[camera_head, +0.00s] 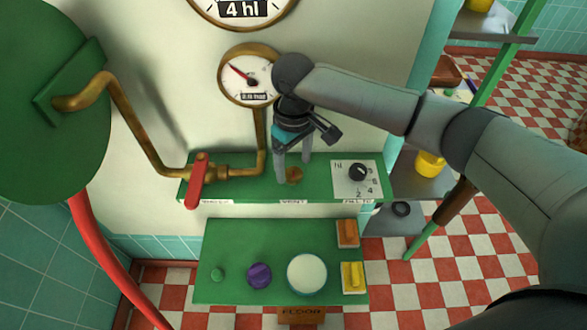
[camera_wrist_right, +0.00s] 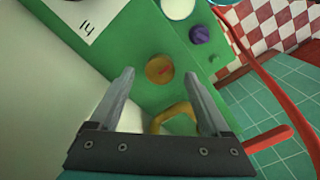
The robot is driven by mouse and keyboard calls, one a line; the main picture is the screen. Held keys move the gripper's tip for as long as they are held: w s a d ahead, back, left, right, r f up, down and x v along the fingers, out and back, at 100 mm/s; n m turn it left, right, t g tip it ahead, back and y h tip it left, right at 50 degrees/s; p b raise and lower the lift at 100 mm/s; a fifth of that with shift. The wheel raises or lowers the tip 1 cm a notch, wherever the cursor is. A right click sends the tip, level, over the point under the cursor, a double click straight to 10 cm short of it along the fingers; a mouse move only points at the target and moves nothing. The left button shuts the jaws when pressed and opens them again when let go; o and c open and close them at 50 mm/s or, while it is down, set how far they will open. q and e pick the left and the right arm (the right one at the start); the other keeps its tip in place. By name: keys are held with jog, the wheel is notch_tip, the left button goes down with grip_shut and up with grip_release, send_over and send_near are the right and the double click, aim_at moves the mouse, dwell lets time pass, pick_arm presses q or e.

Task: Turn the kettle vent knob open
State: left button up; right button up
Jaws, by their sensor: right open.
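The vent knob (camera_head: 294,175) is a small round brass knob on the green panel (camera_head: 240,187), above the label "VENT". In the right wrist view the knob (camera_wrist_right: 160,69) is a brass disc with a red mark, beyond the fingertips and between their lines. My right gripper (camera_head: 293,170) is over the panel with its fingers pointing down, one on either side of the knob in the head view. It is open, and in the wrist view the gripper (camera_wrist_right: 162,82) holds nothing. I cannot tell exactly how high the fingertips are above the panel. My left gripper is not in view.
A red lever valve (camera_head: 198,181) on a brass pipe is left of the knob. A numbered dial (camera_head: 358,172) is right of it. A pressure gauge (camera_head: 248,76) hangs above. A lower green shelf (camera_head: 230,290) holds a purple knob (camera_head: 259,276), a white disc (camera_head: 307,273) and small blocks.

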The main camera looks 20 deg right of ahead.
aim_at(294, 174)
jog(key=shift+f, duration=1.2)
grip_shut()
